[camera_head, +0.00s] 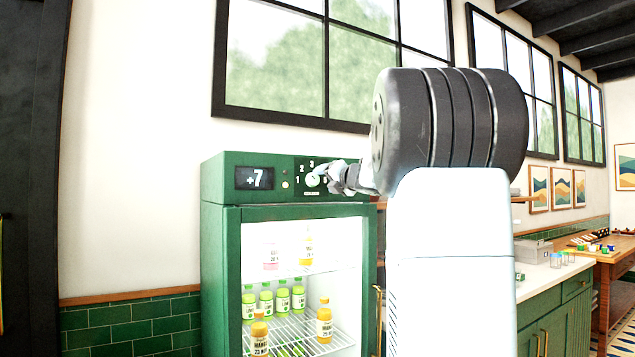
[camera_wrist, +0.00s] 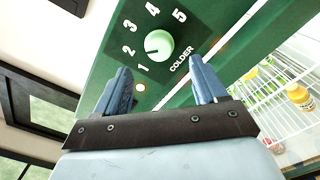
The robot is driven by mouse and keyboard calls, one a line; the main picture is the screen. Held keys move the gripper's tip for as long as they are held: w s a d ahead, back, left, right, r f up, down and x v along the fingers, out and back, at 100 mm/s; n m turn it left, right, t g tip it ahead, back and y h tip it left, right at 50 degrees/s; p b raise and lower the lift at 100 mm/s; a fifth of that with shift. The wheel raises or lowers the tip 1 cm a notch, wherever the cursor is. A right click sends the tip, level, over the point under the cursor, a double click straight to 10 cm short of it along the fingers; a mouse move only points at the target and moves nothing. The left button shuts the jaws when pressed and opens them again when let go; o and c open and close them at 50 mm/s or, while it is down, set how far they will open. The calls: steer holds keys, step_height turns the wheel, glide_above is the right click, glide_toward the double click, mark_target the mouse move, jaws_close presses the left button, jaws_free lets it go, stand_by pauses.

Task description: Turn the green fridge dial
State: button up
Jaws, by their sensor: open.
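The green fridge (camera_head: 222,255) stands left of centre in the head view. Its round pale green dial (camera_head: 313,180) sits on a dark panel at the top front, and it also shows in the wrist view (camera_wrist: 160,43). The panel has numbers 1 to 5 and the word COLDER. A dark mark on the dial points towards the low numbers, near 1 and 2. My gripper (camera_wrist: 160,70) is open and empty. Its two blue fingers point at the panel, with the dial ahead of the gap between them. I see no contact. In the head view my wrist partly hides the panel's right side.
The fridge display (camera_head: 255,178) reads +7. Several bottles stand on wire shelves behind the fridge's front. A green counter (camera_head: 560,320) and a wooden table (camera_head: 612,257) are at the right. A wall with windows is behind.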

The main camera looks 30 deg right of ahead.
mark_target(315, 180)
steer(key=shift+w+a, duration=0.1)
steer(key=shift+w, duration=3.1)
